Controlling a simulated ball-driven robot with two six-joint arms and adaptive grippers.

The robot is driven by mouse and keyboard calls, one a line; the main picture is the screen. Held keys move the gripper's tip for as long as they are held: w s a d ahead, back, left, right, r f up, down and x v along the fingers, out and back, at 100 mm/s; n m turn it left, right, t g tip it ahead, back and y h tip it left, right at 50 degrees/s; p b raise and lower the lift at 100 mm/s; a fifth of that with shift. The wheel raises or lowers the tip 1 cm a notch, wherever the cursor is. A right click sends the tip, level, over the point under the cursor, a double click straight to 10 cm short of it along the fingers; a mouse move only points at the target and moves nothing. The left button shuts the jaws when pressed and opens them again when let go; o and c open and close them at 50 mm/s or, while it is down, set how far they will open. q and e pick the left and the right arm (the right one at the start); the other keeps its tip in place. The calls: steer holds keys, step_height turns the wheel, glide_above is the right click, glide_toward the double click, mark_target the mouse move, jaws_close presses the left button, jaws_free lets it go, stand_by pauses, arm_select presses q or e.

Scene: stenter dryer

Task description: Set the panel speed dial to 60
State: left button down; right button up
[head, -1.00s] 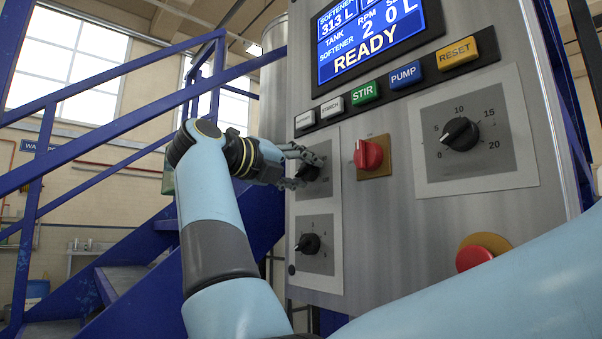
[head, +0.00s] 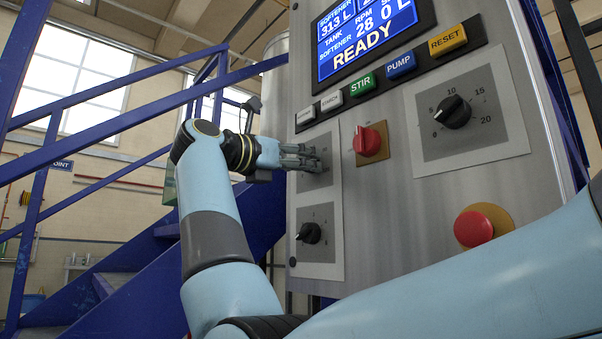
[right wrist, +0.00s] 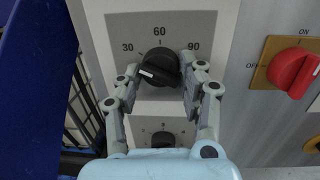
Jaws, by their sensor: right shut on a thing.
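The speed dial is a black knob (right wrist: 158,66) with a white mark, on a grey plate (right wrist: 118,22) with 30, 60 and 90 printed around it. The white mark shows at the knob's left side, nearer 30 than 60. My right gripper (head: 313,160) is at the upper left dial plate; its fingers hide most of the knob in the head view. In the right wrist view, its fingers (right wrist: 161,78) close on the knob from both sides. The display (head: 365,42) reads RPM 28 and READY. My left gripper is not in view.
A red switch (head: 368,141) sits just right of the dial. A lower black knob (head: 309,233), a larger 0–20 dial (head: 453,112), a row of push buttons (head: 401,65) and a red mushroom button (head: 473,228) share the panel. Blue stair rails (head: 100,105) stand to the left.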

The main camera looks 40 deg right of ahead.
arm_select(q)
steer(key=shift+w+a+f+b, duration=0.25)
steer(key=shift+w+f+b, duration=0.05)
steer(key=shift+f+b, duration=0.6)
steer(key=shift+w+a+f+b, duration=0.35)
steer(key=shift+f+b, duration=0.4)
steer(key=shift+b, duration=0.3)
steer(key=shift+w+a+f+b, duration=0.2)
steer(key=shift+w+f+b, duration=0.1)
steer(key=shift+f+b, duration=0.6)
arm_select(e)
steer(key=shift+w+f+m+g, duration=0.15)
steer(key=shift+m+g, duration=0.4)
steer(key=shift+m, duration=3.05)
steer(key=shift+w+m+g, duration=0.1)
steer(key=shift+m+g, duration=0.45)
steer(key=shift+m, duration=3.05)
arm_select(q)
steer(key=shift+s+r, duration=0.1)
arm_select(e)
steer(key=o, duration=1)
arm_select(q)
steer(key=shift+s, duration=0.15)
arm_select(e)
steer(key=shift+o, duration=0.7)
steer(key=shift+a, duration=0.15)
